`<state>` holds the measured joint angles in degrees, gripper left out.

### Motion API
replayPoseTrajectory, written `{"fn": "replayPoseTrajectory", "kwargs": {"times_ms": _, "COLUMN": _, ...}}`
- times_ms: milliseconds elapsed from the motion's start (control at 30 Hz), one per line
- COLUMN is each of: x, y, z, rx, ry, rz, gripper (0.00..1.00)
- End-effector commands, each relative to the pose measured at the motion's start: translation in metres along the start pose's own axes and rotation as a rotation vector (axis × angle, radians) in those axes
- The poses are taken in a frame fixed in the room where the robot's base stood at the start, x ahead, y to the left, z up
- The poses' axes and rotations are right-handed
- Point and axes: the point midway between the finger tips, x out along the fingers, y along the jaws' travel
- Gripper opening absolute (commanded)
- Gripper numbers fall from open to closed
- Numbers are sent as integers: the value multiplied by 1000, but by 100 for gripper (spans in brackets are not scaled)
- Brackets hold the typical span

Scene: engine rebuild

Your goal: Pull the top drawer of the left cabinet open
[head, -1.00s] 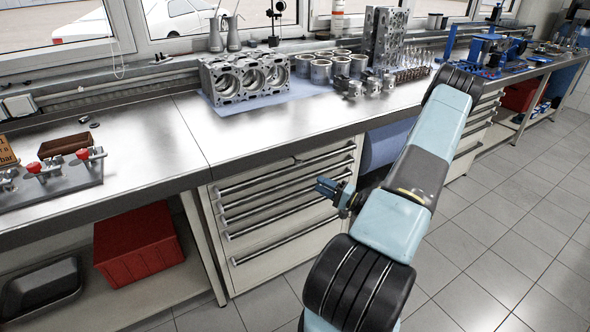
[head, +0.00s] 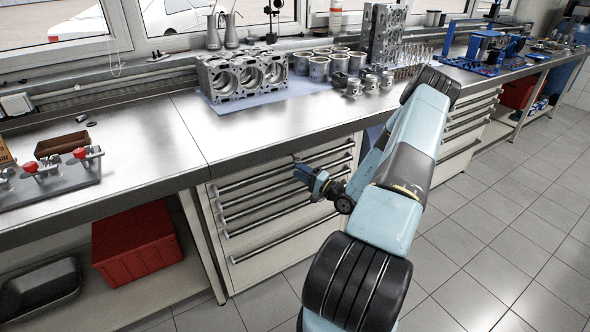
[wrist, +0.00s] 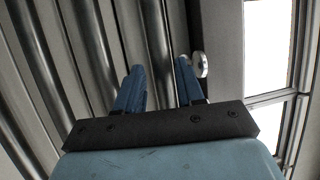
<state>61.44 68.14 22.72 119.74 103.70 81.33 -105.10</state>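The left cabinet (head: 290,252) stands under the workbench, with several stacked drawers that look closed and have long metal bar handles. The top drawer's handle (head: 245,181) runs along its upper edge. My gripper (head: 299,170) is in front of the upper drawers, near the middle of the cabinet, and hides part of the handles there. In the wrist view my gripper (wrist: 158,70) has its two blue fingers apart. Handle bars (wrist: 157,40) run past the fingers, one of them in line with the gap. I cannot tell whether the fingers touch it.
The workbench (head: 140,135) overhangs the cabinet. An engine block (head: 245,78) and cylinder parts stand on it. A red bin (head: 135,243) sits on the shelf to the left. A second drawer cabinet (head: 462,135) is at the right. The tiled floor in front is clear.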

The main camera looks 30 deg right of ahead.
Motion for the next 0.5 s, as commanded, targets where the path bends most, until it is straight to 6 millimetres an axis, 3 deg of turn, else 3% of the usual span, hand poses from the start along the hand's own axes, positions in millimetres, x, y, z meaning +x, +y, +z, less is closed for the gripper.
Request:
{"fn": "replayPoseTrajectory", "kwargs": {"times_ms": 200, "x": 22, "y": 0, "z": 0, "rx": 0, "ry": -1, "rz": 0, "gripper": 38}}
{"fn": "replayPoseTrajectory", "kwargs": {"times_ms": 500, "x": 28, "y": 0, "z": 1, "rx": 1, "ry": -2, "rz": 0, "gripper": 38}}
